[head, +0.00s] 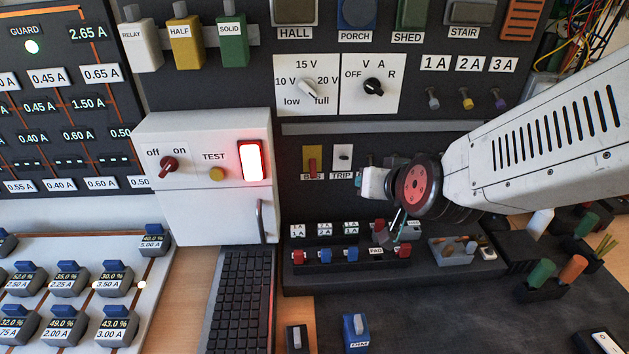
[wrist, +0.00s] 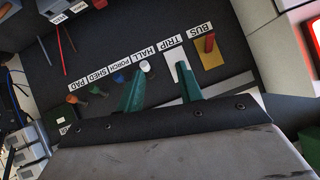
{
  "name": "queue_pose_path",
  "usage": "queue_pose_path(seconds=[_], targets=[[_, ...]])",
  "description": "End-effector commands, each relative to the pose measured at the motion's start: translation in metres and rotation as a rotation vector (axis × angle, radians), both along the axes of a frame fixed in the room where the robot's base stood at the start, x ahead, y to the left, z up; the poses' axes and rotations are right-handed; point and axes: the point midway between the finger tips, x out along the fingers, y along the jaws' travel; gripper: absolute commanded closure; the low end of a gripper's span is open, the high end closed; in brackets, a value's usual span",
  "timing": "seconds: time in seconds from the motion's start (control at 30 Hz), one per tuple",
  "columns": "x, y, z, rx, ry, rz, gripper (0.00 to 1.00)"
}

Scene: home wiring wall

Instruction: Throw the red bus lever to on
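The red bus lever (head: 312,166) stands on a yellow plate (head: 307,151) above the BUS label on the dark wall panel. It sits at the label end of the plate, pointing down in the head view. The lever also shows in the wrist view (wrist: 210,43), right of my fingers. My gripper (wrist: 160,88) is open, its two green fingers apart with nothing seen between them. The right finger overlaps the white TRIP plate (wrist: 177,65), beside the yellow plate. Neither finger appears to hold the lever. In the head view, my arm partly hides the fingers.
The white TRIP plate (head: 342,152) is right beside the bus plate. A white box (head: 206,215) with a red off/on knob (head: 169,164) stands left of it. A grey rail (head: 335,128) runs above. A row of coloured blocks (head: 352,254) lies below.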

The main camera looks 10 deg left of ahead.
Motion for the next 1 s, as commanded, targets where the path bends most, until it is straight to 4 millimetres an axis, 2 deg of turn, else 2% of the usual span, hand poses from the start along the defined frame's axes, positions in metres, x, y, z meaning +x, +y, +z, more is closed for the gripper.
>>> queue_pose_path(seconds=[0.03,0.2,0.4,0.6,0.7,0.83,1.0], targets=[[0.003,0.018,-0.011,0.003,-0.044,0.0,0.64],[0.008,0.061,-0.03,0.016,-0.241,-0.039,0.64],[-0.007,0.092,-0.046,-0.001,-0.464,-0.077,0.64],[-0.023,0.105,-0.051,-0.018,-0.606,-0.094,0.64],[-0.025,0.108,-0.051,-0.021,-0.635,-0.098,0.64],[-0.012,0.11,-0.05,-0.02,-0.643,-0.103,0.64],[0.016,0.117,-0.05,-0.02,-0.642,-0.102,0.64]])
